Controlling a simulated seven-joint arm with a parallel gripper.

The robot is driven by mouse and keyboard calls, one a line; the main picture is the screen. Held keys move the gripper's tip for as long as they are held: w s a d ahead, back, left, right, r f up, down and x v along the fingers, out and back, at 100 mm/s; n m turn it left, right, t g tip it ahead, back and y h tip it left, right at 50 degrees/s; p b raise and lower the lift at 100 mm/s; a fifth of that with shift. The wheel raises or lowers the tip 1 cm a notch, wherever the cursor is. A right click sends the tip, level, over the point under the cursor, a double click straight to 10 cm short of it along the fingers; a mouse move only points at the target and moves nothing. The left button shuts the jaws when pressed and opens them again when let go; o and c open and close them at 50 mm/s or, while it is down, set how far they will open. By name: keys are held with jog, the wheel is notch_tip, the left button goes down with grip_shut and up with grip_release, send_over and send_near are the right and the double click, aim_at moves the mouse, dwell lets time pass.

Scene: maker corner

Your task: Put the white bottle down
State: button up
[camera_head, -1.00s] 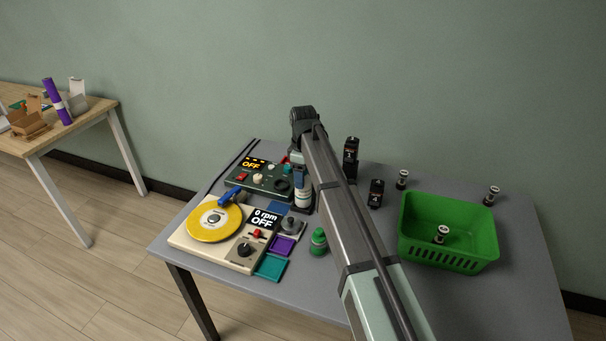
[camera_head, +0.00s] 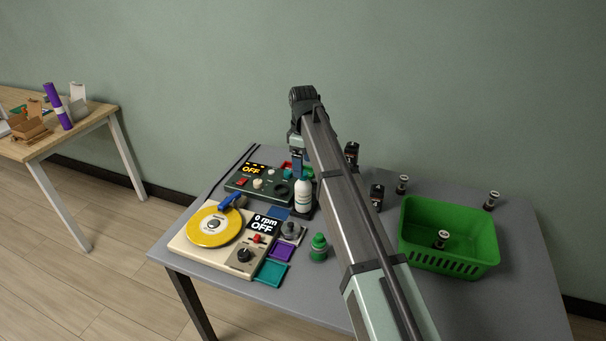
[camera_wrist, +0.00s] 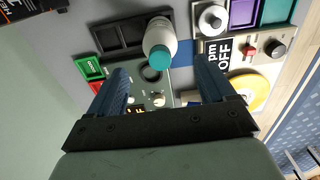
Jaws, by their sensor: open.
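The white bottle (camera_head: 303,194) stands upright on the table, next to the dark control box, partly beside my arm in the head view. In the wrist view the white bottle (camera_wrist: 160,42) shows its teal cap toward me, just beyond the fingertips and between their lines. My gripper (camera_wrist: 160,75) is open with nothing between its blue fingers. In the head view my gripper (camera_head: 298,165) is above and behind the bottle, partly hidden by my arm.
A dark control box (camera_head: 258,182) and a turntable with a yellow disc (camera_head: 214,226) stand left of the bottle. A green bottle (camera_head: 318,248) stands in front. A green basket (camera_head: 448,262) holding a small cylinder is at the right. Dark boxes (camera_head: 376,197) stand behind my arm.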

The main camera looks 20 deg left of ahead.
jog(key=shift+r, duration=3)
